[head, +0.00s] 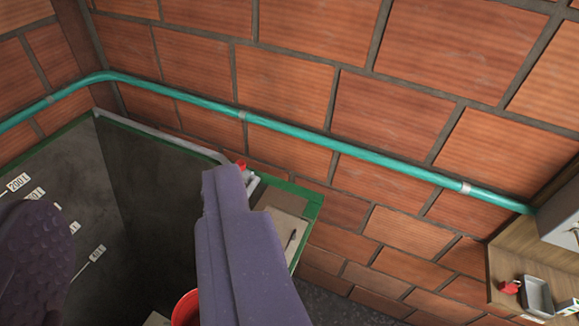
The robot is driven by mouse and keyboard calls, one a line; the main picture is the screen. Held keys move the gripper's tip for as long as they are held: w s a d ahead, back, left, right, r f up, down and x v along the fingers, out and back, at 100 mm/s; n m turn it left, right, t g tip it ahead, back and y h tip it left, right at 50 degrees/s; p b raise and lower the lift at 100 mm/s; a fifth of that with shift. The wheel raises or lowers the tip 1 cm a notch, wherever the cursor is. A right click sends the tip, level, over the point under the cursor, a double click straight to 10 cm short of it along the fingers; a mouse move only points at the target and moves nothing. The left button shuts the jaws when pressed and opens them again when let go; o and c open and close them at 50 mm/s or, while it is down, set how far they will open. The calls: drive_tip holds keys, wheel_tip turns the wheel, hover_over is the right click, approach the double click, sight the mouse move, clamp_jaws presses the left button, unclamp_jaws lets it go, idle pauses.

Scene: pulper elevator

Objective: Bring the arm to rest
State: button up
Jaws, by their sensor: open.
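My gripper (128,205) is open, with two purple fingers in the lower left of the head view. One finger shows at the left edge with a bumpy inner pad. The other rises from the bottom middle. No object shows between the fingertips, only the grey inside of a tank behind them. The finger in the middle hides part of the tank's right side and of what lies there. The rest of my arm is out of view.
The grey tank (150,190) with a green rim and white volume labels lies behind the fingers. A red container (186,309) shows beside the middle finger. A teal pipe (330,142) crosses the brick wall (290,90). A wooden shelf (510,262) bears a metal tray (538,296) at right.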

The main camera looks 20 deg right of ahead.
wheel_tip(320, 180, down, 14)
drive_tip(key=b, duration=1.4)
